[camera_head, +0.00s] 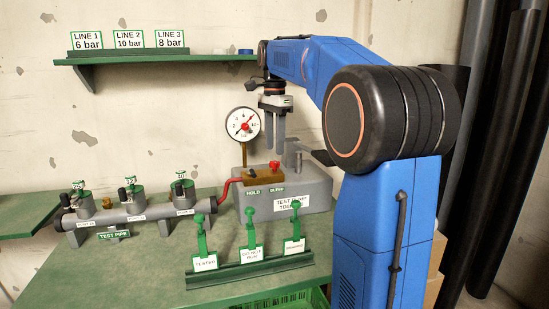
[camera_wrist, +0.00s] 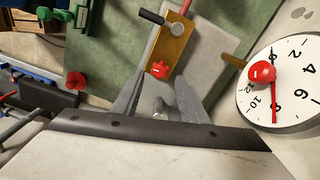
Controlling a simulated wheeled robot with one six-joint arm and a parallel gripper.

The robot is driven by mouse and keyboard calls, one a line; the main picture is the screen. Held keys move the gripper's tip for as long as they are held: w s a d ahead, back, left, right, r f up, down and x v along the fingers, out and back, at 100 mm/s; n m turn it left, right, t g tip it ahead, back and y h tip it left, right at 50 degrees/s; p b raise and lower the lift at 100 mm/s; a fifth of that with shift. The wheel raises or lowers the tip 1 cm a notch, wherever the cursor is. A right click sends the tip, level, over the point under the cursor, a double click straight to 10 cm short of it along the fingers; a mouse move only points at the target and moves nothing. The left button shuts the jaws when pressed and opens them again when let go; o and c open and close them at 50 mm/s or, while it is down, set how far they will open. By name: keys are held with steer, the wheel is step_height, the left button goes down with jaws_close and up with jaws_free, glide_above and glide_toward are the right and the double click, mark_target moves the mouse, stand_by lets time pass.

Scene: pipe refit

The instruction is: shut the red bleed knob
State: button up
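The red bleed knob (camera_head: 274,165) sits on the right end of the brass block (camera_head: 257,174) on the grey test pump (camera_head: 310,187), above a small BLEED label (camera_head: 277,189). My gripper (camera_head: 274,149) hangs above the knob with its fingers pointing down, apart and empty. In the wrist view the knob (camera_wrist: 160,69) shows at the end of the brass block (camera_wrist: 172,45), beyond my gripper's spread fingers (camera_wrist: 157,92). I cannot tell from these frames how far the knob is turned.
A pressure gauge (camera_head: 243,124) stands just left of my gripper. A red lever (camera_head: 225,190) leaves the block's left side. The test pipe (camera_head: 130,212) with several valves is at left, and a rack (camera_head: 250,270) of green tags is in front.

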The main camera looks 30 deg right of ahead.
mark_target(275, 162)
steer(key=shift+f, duration=2.45)
steer(key=shift+c, duration=0.6)
steer(key=c, duration=0.8)
